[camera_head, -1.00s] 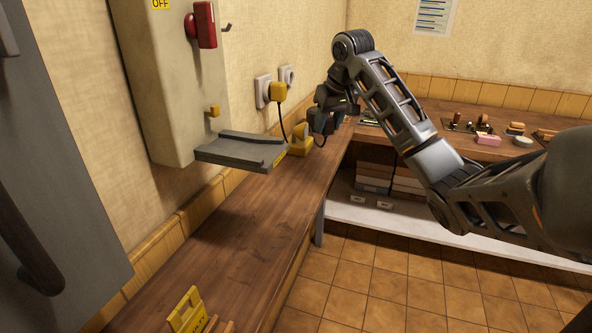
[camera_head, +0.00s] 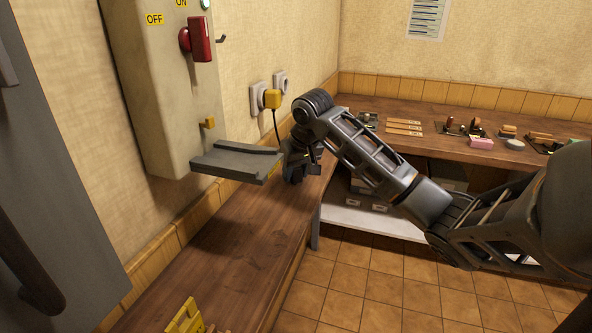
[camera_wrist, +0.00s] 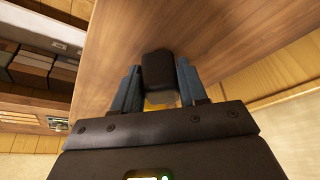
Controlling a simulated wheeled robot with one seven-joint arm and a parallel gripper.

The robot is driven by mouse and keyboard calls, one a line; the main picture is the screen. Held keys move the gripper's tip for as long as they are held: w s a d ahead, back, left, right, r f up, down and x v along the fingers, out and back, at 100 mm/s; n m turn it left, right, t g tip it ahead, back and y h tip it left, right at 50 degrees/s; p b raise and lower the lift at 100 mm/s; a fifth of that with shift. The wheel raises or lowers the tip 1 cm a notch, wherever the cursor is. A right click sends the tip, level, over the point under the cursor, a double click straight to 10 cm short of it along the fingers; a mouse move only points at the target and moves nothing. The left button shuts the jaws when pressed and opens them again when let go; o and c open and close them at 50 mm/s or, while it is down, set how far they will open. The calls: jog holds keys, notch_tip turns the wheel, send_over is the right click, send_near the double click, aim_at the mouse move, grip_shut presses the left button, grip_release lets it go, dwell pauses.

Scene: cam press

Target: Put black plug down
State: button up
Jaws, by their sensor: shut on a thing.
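My gripper (camera_head: 296,172) is low over the wooden side counter (camera_head: 240,222), just right of the grey press shelf. In the wrist view my gripper (camera_wrist: 158,90) has its two blue-grey fingers on either side of the black plug (camera_wrist: 158,68) and is shut on it. The plug shows dark and blocky against the wooden counter top. I cannot tell whether it touches the counter. In the head view the plug is hidden behind my wrist. A bit of yellow shows below the plug in the wrist view.
A grey shelf (camera_head: 238,162) juts from the press housing (camera_head: 160,100), which has a red switch (camera_head: 200,40). The near counter is mostly clear. The back counter holds several small items.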

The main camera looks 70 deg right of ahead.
jog(key=shift+f, duration=0.65)
jog(key=o, duration=1.1)
jog(key=shift+r, duration=0.6)
jog(key=v, duration=1.2)
jog(key=shift+r+p, duration=0.1)
jog(key=shift+p, duration=0.25)
